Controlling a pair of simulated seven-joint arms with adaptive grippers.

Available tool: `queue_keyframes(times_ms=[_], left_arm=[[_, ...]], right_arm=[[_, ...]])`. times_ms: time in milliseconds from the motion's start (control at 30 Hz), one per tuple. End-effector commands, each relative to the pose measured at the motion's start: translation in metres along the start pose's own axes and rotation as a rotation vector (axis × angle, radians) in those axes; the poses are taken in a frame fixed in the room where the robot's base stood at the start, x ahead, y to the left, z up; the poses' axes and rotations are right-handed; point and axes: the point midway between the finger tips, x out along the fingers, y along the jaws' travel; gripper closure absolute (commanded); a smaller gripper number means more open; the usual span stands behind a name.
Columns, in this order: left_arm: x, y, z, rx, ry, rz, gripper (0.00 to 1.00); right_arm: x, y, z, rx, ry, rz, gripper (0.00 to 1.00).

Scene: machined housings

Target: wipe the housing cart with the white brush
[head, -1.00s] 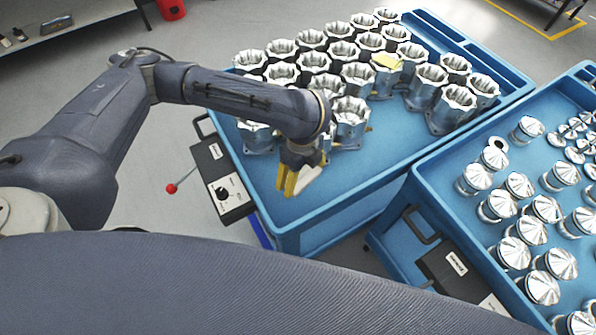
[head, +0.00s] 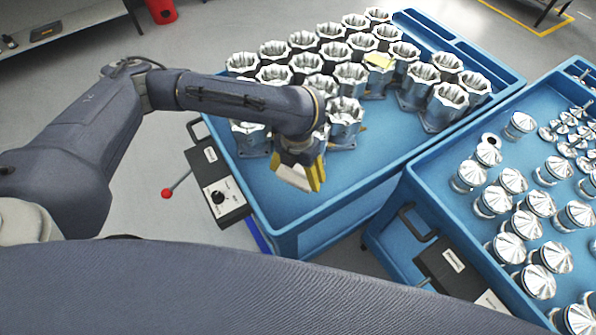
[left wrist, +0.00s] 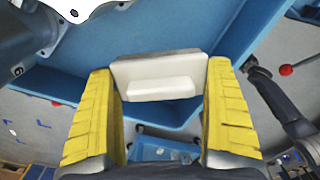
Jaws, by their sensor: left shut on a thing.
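The housing cart (head: 352,182) is a blue tray cart with rows of silver machined housings (head: 346,112) over its far and middle part. My left gripper (head: 305,178) is over the bare near end of this cart, in front of the nearest housings. Its yellow fingers are shut on the white brush (left wrist: 160,78), a pale block with a raised grip, seen between the fingers in the left wrist view. My right gripper is not in view.
A second blue cart (head: 412,190) with several silver pistons stands close on the right. A control box (head: 218,190) and a lever with a red knob (head: 167,193) are at the housing cart's left edge.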

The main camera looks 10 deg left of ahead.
Motion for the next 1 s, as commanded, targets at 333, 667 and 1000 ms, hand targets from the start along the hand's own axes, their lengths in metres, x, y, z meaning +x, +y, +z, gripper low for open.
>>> queue_keyframes(times_ms=[333, 667, 1000], left_arm=[[0.003, 0.0, 0.0, 0.13, 0.0, -0.001, 0.43], [0.028, -0.001, 0.0, 0.134, 0.002, -0.002, 0.44], [0.058, -0.003, 0.002, 0.138, 0.002, -0.002, 0.44]], right_arm=[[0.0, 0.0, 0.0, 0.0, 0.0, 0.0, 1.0], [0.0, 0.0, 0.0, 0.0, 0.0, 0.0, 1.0], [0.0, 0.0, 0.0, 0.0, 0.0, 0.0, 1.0]])
